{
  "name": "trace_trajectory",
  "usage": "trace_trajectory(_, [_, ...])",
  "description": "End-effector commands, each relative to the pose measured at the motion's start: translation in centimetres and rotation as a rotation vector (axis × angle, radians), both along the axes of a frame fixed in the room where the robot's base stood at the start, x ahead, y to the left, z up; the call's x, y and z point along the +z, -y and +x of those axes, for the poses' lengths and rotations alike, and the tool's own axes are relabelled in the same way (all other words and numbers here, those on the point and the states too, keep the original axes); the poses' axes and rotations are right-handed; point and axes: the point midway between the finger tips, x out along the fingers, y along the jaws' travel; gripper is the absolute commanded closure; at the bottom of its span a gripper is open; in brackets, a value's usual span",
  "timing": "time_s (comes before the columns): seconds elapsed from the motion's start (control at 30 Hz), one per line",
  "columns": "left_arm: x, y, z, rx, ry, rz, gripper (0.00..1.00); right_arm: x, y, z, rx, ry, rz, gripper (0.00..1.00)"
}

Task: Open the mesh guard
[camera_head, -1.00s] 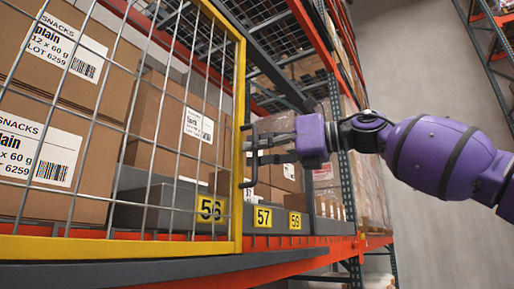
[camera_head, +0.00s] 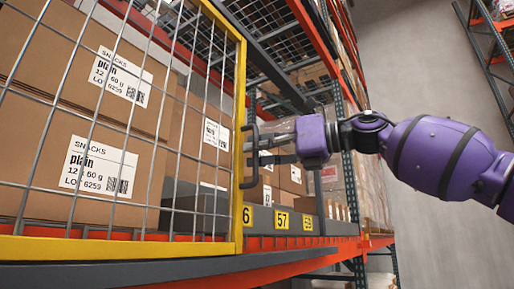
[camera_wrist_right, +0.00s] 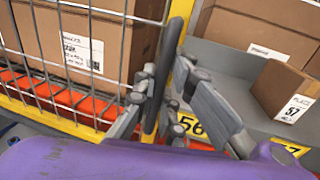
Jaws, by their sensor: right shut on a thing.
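The mesh guard (camera_head: 239,125) is a wire grid in a yellow frame. It covers the left part of the shelf front, and boxes show behind it. A dark upright bar handle (camera_head: 250,160) is fixed at its right-hand yellow post. My right gripper (camera_head: 262,151) reaches in from the right and is shut on this handle. In the right wrist view the handle (camera_wrist_right: 160,80) stands between the fingers, with the yellow post just behind. My left gripper is not in view.
Snack cartons (camera_head: 100,165) stand behind the mesh. Right of the guard the shelf front is uncovered, with yellow number plates such as 57 (camera_head: 282,221) on a grey strip. An orange beam (camera_head: 290,265) runs below. A grey wall (camera_head: 420,80) lies beyond my arm.

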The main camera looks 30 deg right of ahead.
Motion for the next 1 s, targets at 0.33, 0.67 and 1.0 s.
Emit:
trace_trajectory(0.33, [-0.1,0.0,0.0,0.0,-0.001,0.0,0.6,-0.7,0.0,0.3,0.001,-0.013,-0.008,1.0])
trace_trajectory(0.67, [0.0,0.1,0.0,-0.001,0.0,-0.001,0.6,-0.3,0.0,0.1,0.0,-0.005,-0.003,0.7])
trace_trajectory(1.0, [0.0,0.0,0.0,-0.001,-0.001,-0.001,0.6,0.1,0.5,-0.8,0.001,0.002,0.0,0.7])
